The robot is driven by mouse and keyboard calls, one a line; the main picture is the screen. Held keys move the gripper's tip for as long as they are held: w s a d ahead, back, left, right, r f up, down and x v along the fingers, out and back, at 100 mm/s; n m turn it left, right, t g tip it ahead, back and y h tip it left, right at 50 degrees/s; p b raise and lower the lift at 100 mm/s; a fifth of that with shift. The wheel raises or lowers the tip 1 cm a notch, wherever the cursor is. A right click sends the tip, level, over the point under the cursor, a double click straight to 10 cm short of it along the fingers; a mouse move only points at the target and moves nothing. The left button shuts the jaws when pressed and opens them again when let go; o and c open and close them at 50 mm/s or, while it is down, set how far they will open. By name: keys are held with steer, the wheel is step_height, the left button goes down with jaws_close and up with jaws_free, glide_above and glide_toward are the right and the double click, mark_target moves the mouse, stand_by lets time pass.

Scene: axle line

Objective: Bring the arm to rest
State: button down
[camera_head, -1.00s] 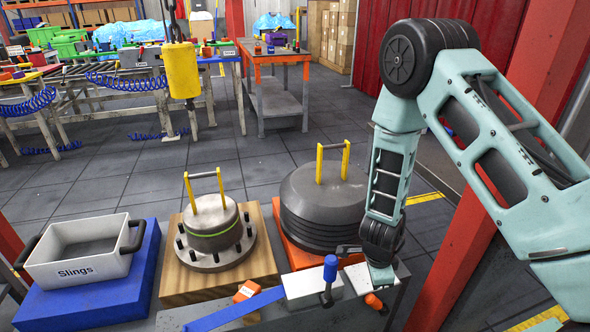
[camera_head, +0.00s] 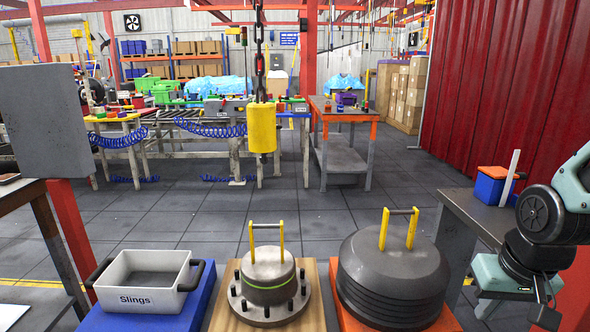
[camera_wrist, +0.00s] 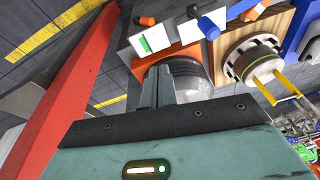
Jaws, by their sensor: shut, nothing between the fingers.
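My gripper (camera_wrist: 160,88) shows in the wrist view with its two dark fingers together and nothing between them.
A dark round weight (camera_head: 393,270) with a yellow handle, a flanged grey hub (camera_head: 268,270) and a white "Slings" bin (camera_head: 147,280) stand in a row. A grey bench (camera_head: 466,215) holds a blue box (camera_head: 492,186). Open floor lies behind. A yellow hoist block (camera_head: 262,128) hangs overhead.

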steer(key=s+a+r+n+g+p, duration=0.1)
steer(key=s+a+r+n, duration=0.1)
steer(key=s+a+n, duration=0.2)
steer(key=s+a+r+n+g+p, duration=0.1)
steer(key=s+a+r+n, duration=0.2)
steer(key=s+a, duration=0.7)
steer(key=a+n, duration=0.2)
steer(key=a, duration=0.1)
steer(key=shift+s+a+r+g, duration=0.2)
steer(key=shift+s+a+g, duration=0.05)
steer(key=shift+s+g, duration=0.05)
